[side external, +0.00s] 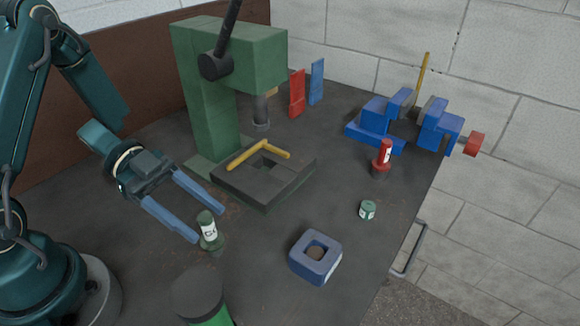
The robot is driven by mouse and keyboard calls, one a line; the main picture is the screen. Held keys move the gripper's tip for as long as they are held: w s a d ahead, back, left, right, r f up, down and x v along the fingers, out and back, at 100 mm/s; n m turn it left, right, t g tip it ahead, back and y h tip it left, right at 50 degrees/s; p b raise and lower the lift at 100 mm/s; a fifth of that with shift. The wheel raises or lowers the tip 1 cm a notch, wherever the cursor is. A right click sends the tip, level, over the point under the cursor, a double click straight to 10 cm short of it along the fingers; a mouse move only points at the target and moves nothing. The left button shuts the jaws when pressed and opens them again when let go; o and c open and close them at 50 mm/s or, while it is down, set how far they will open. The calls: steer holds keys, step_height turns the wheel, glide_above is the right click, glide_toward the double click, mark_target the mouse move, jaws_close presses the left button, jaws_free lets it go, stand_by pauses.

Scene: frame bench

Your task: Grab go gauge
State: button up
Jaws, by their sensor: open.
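A small green plug gauge (207,219) with a white label, apparently the go gauge, stands upright in a dark green round base on the bench. My gripper (209,225) is open, its two long blue fingers pointing toward the lower right. In this view the fingertips lie on either side of the green gauge. I cannot tell from this one view whether they are at its height or touching it. A red gauge (385,152) with a white label stands in a dark red base farther right.
A green press (205,100) stands behind a dark square block (265,190) with a yellow L-shaped piece (262,152). A blue vise (400,122) is at the back right. A blue holed block (315,257), a small green labelled cylinder (367,210) and a dark-topped green cylinder (200,295) stand nearer.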

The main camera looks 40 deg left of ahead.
mark_target(214, 233)
steer(key=shift+f, duration=0.8)
steer(key=shift+x, duration=2.6)
jaws_close()
